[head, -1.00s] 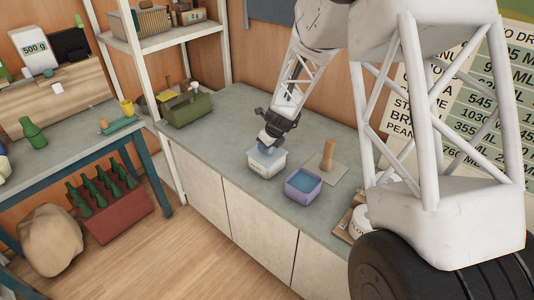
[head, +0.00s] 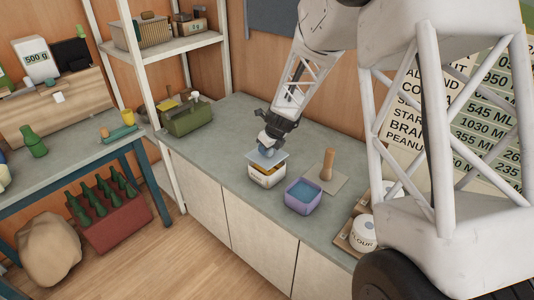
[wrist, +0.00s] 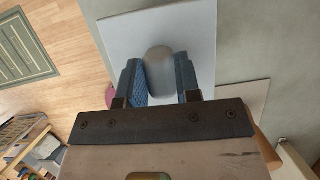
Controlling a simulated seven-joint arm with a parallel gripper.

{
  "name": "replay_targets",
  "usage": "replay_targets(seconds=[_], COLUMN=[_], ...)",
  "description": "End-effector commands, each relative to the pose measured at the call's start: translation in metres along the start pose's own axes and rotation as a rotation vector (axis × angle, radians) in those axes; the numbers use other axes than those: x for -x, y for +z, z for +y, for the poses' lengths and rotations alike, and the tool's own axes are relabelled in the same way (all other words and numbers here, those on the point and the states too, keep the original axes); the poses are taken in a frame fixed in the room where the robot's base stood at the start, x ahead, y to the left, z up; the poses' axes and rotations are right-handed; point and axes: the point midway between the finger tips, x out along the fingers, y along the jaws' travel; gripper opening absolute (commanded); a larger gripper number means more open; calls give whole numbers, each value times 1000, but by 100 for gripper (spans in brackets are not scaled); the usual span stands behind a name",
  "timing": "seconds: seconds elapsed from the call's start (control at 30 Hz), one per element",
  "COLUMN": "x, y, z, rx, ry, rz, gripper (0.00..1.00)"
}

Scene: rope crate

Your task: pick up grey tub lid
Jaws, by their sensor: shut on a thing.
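The grey tub lid (head: 267,158) is a flat, square, blue-grey plate held above the white tub (head: 267,179). The tub's orange-brown inside shows in the gap under the lid. In the wrist view the lid (wrist: 126,32) is pale grey, with a rounded grey knob (wrist: 159,66) standing on it. My gripper (head: 267,146) is over the lid. In the wrist view its two blue pads (wrist: 159,76) are closed on either side of the knob. The lid hides the tub below it in the wrist view.
A purple tub with blue inside (head: 303,197) stands just right of the white tub. Behind it a wooden peg-like object (head: 327,163) stands on a flat board (head: 338,181). A green toolbox (head: 187,117) is at the counter's left end. Counter left of the tub is clear.

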Motion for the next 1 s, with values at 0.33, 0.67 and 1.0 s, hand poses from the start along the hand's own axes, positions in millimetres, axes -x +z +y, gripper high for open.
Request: replay_targets(seconds=[0.33, 0.67, 1.0], x=[22, 44, 60], y=[-38, -79, -108], z=[28, 59, 82], rx=[0, 1, 0], ry=[0, -1, 0], rz=[0, -1, 0], gripper=[0, 0, 0])
